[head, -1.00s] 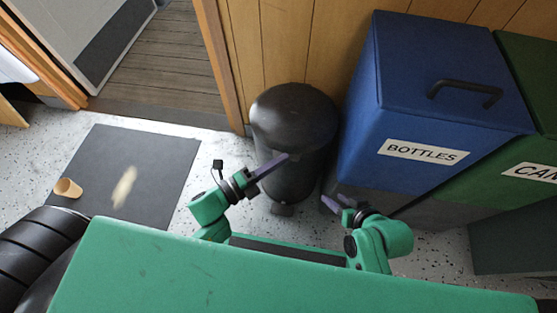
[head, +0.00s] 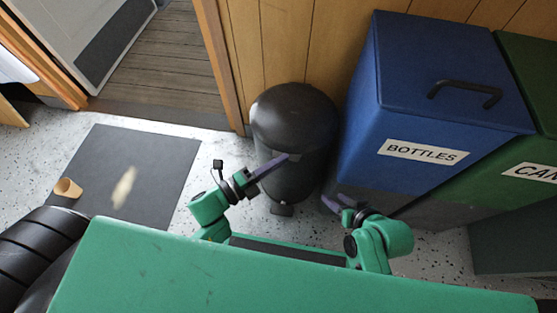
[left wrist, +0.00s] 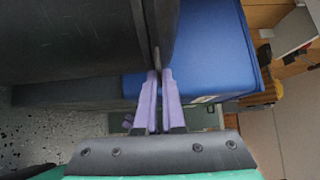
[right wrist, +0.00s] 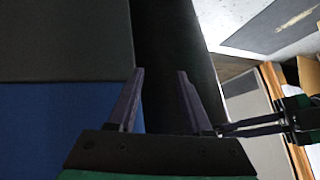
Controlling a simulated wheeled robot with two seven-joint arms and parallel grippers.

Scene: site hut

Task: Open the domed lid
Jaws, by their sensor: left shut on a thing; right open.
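The black bin (head: 285,180) stands against the wood wall with its domed lid (head: 292,108) on top. The lid looks closed in the head view. My left gripper (head: 289,157) is at the front of the bin, just under the lid's edge. In the left wrist view its fingers (left wrist: 158,74) are nearly together on a small thin tab (left wrist: 156,57) at the lid's rim; the tab is mostly hidden. My right gripper (head: 333,201) is open and empty, low in front of the bin and the blue box. Its spread fingers show in the right wrist view (right wrist: 160,88).
A blue bottles box (head: 440,80) with a black handle stands close to the right of the bin, and a green box (head: 535,75) beyond it. Speckled floor left of the bin is clear.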

